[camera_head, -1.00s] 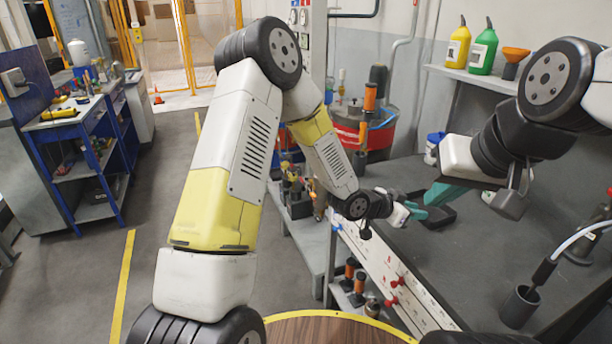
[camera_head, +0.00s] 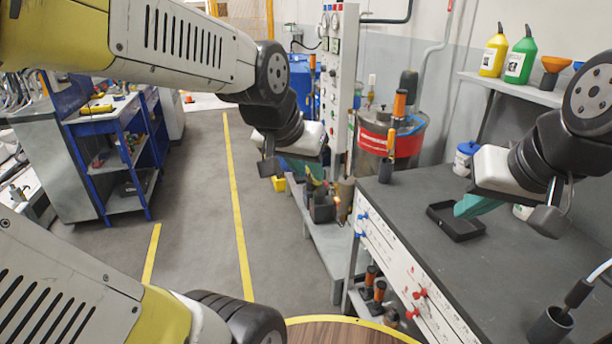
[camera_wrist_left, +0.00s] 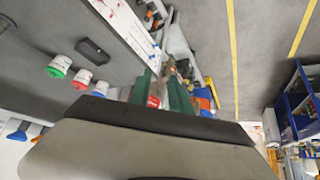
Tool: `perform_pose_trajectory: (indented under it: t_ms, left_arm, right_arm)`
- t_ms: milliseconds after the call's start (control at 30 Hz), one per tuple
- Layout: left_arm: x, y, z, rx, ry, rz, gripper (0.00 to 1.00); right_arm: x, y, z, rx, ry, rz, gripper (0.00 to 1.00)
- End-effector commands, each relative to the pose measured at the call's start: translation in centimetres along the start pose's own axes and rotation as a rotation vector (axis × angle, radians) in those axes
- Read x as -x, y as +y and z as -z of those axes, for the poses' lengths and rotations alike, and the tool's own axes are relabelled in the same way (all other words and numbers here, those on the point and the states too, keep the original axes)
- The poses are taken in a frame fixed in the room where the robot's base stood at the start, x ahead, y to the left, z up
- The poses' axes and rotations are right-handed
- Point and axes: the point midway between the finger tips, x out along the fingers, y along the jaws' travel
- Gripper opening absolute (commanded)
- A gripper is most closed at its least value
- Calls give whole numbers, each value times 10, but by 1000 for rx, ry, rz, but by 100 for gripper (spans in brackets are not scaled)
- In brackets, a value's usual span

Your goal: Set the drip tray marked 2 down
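A small black drip tray (camera_head: 446,222) sits flat on the dark workbench top in the head view. It also shows in the left wrist view (camera_wrist_left: 93,50), apart from my left gripper. I cannot read a number on it. My left gripper (camera_head: 304,168) is off the bench's left edge, over the lower shelf. In the left wrist view its two green fingers (camera_wrist_left: 160,92) stand apart with nothing held between them. My right gripper (camera_head: 478,206) overlaps the tray's far edge in the head view. Its finger opening is not clear, and I see no grip on the tray.
An orange-handled tool (camera_head: 396,125) stands on the workbench's far left corner. A white tub with a blue lid (camera_head: 466,158) stands behind the tray. A dark cup with a hose (camera_head: 550,327) is at the near right. The bench middle (camera_head: 470,275) is clear.

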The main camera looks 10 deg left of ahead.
Motion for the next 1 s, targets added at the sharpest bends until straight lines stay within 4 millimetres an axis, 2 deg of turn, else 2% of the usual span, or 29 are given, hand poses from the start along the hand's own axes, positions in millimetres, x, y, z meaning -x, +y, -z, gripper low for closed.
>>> perform_pose_trajectory:
  t_ms: [33,100,300,1000]
  left_arm:
    - [14,-1,-12,36,-3,-5,24]
    - [28,-1,-28,77,-21,-18,24]
    - [46,2,-52,134,-49,-41,24]
    - [46,2,-53,136,-52,-43,24]
  right_arm:
    - [0,0,0,0,0,0,0]
    - [0,0,0,0,0,0,0]
    - [0,0,0,0,0,0,0]
    - [0,0,0,0,0,0,0]
